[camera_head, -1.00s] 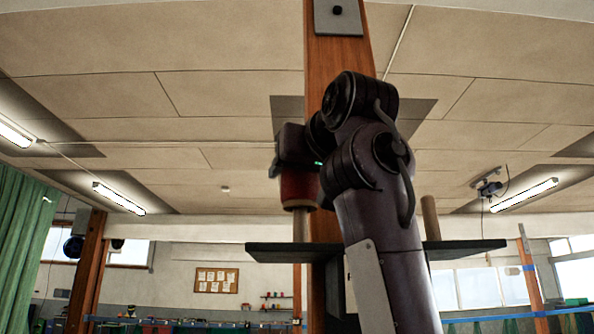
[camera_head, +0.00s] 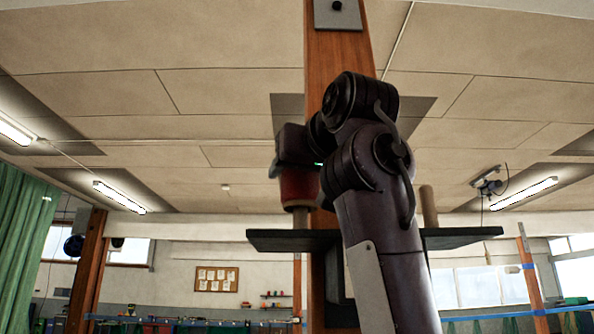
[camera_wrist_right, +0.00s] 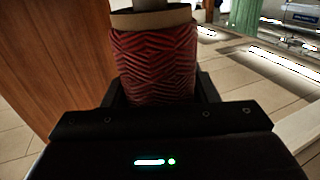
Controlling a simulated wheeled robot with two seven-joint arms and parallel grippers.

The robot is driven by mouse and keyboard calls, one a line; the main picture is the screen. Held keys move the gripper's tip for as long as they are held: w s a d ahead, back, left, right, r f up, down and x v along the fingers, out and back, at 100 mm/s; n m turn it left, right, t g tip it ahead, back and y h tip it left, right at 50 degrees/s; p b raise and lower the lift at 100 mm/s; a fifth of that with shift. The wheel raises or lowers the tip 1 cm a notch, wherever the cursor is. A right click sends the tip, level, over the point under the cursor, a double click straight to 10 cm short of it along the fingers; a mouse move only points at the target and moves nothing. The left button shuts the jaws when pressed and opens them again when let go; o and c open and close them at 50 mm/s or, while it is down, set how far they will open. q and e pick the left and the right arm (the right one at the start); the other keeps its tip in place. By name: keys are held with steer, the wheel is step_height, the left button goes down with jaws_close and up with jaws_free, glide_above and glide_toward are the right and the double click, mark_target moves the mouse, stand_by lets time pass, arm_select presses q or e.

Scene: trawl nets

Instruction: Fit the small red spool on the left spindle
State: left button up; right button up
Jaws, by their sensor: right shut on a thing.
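The small red spool (camera_head: 299,187) has a patterned winding and a pale rim, also clear in the right wrist view (camera_wrist_right: 155,62). My right gripper (camera_head: 297,168) is shut on it and holds it upright above the dark shelf (camera_head: 275,240). The left spindle (camera_head: 300,217), a pale wooden peg on the shelf, is in line below the spool. Its upper end is hidden by the spool; I cannot tell surely whether it is inside the bore. The right spindle (camera_head: 429,207) is bare, partly behind my right arm. My left gripper is out of view.
A wooden post (camera_head: 340,45) rises behind the shelf and close beside the gripper. My right arm hides the middle of the shelf. The air left of the spool is clear. A green curtain (camera_head: 22,250) hangs far off.

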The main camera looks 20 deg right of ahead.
steer(key=shift+f+b, duration=1.7)
steer(key=shift+f, duration=0.25)
steer(key=o, duration=1.1)
steer(key=shift+w, duration=0.1)
